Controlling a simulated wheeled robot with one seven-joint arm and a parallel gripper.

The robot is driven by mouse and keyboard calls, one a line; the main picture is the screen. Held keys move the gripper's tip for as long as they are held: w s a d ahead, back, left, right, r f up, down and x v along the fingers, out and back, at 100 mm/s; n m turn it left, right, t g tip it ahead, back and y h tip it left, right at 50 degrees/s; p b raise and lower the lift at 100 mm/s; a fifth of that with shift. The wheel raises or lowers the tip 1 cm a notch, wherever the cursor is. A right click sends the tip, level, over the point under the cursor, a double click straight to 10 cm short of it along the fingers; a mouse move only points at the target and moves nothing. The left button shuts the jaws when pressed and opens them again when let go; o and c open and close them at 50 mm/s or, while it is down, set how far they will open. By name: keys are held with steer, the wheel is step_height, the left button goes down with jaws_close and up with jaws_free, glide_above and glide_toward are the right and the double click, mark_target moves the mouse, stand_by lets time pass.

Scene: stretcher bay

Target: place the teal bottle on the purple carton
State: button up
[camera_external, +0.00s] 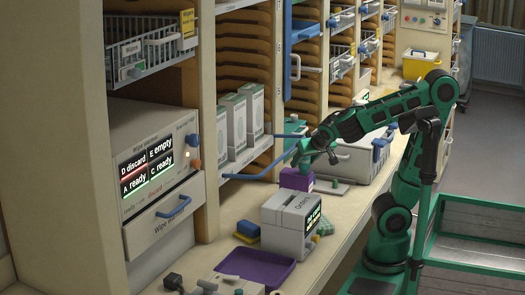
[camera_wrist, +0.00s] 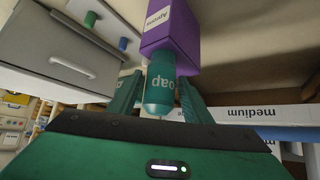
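The purple carton (camera_external: 296,180) stands on the counter below my gripper (camera_external: 304,160) in the external view. In the wrist view the purple carton (camera_wrist: 171,30), with a white label, lies just beyond the fingertips. The teal bottle (camera_wrist: 160,88), with "Soap" lettering, is between the two fingers of my gripper (camera_wrist: 161,95), which close in on its sides. The bottle's far end meets the carton in the picture; whether it touches the carton is hard to tell. In the external view the bottle is hard to separate from the green gripper.
A grey device (camera_external: 291,222) and a purple tray (camera_external: 256,266) sit on the counter nearer the camera. Blue and yellow blocks (camera_external: 247,231) lie beside the device. White boxes (camera_external: 236,124) stand on a shelf left of my gripper. A grey drawer unit (camera_external: 358,158) is behind.

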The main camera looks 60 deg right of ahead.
steer(key=shift+r, duration=0.1)
steer(key=shift+s+a+r, duration=0.1)
steer(key=shift+r, duration=0.1)
steer(key=v, duration=1.1)
steer(key=s+d+f+g+y, duration=0.1)
steer(key=s+d+f+g, duration=0.1)
steer(key=f, duration=0.3)
steer(key=s+d+f+g+y, duration=0.1)
steer(key=s+d+f+g, duration=0.1)
steer(key=s+d+f, duration=0.2)
steer(key=s+d+f+n+g+y, duration=0.1)
steer(key=s+d+f+g+y, duration=0.1)
steer(key=f, duration=0.4)
steer(key=shift+s+d+f, duration=0.1)
steer(key=shift+s+d, duration=0.45)
steer(key=shift+s, duration=0.35)
steer(key=shift+s+a+f+n+g+y, duration=0.2)
steer(key=shift+s+f+y, duration=0.4)
steer(key=shift+s, duration=0.3)
steer(key=shift+s+a+f+n+g+y, duration=0.1)
steer(key=shift+s+a+f+g+y, duration=0.1)
steer(key=shift+s+f+y, duration=0.45)
steer(key=shift+s, duration=0.2)
